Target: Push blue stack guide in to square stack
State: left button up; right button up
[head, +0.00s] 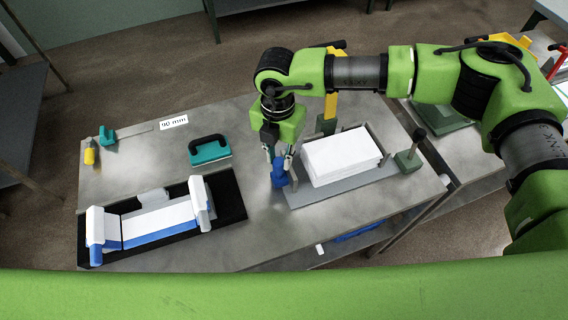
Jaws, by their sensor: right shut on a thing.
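A white stack (342,156) of sheets lies on a grey plate (345,188) at the right of the table. Its upper layers look slightly uneven. My right gripper (279,160) points down at the left side of the stack. It is shut on the blue stack guide (279,174), a small blue piece at its fingertips. The guide stands at the left end of the plate, close to the stack's left edge. I cannot tell whether it touches the stack. My left gripper is not in view.
A black tray (229,196) with a white and blue fixture (160,222) sits at front left. A teal-handled block (209,150) lies behind it. A yellow upright (331,100) and a green post base (408,161) stand by the stack. The table's back middle is clear.

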jog(key=o, duration=1.1)
jog(key=shift+r+p, duration=1.35)
jog(key=shift+r, duration=1.7)
jog(key=shift+f, duration=0.1)
